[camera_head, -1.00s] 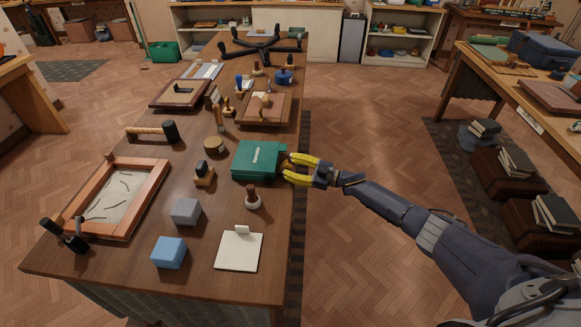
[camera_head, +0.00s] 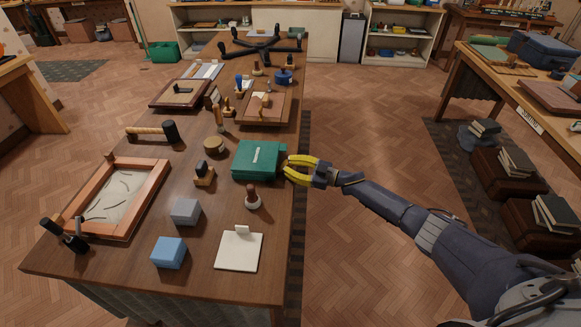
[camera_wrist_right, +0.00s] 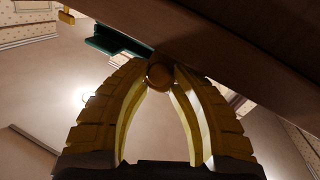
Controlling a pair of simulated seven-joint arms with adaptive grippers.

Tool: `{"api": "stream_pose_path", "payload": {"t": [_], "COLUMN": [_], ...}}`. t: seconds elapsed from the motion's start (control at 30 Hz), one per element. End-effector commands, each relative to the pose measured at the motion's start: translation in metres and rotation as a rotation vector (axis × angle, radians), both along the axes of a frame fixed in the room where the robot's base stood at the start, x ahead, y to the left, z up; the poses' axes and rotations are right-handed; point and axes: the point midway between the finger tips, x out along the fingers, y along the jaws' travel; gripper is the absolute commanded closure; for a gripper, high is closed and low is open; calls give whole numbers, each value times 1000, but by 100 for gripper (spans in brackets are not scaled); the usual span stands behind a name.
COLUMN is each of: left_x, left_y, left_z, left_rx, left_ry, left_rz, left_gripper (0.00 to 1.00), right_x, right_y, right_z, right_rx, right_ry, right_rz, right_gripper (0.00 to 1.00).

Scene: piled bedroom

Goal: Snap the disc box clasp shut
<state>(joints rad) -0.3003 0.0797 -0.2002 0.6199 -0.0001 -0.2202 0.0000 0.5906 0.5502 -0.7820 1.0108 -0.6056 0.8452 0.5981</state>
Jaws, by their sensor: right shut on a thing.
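The green disc box (camera_head: 257,160) lies closed on the workbench by its right edge, with a pale mark on its lid. A green corner of it also shows in the right wrist view (camera_wrist_right: 115,40). My right gripper (camera_head: 287,165) is at the box's right side, its yellow fingers coming in from the right. In the wrist view the fingertips are shut on a small round brownish-gold knob (camera_wrist_right: 159,75), which looks like part of the clasp. The fingers hide most of the clasp, so its position cannot be told. My left gripper is out of view.
A dark red-handled stamp (camera_head: 252,198) stands just in front of the box. A round wooden tin (camera_head: 214,145) and a small stamp (camera_head: 204,173) stand to its left. A wooden tray (camera_head: 264,119) lies behind.

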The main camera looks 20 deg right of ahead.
Motion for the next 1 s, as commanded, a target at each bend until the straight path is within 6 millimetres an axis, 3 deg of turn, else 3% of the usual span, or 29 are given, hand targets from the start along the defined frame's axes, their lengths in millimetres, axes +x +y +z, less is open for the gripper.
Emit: {"api": "stream_pose_path", "payload": {"t": [1.0], "left_x": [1], "left_y": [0], "left_z": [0], "left_rx": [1], "left_ry": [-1], "left_rz": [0], "left_gripper": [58], "right_x": [6], "right_y": [10], "right_z": [17], "right_rx": [-364], "right_ry": [138], "right_rz": [-1], "right_gripper": [100]}}
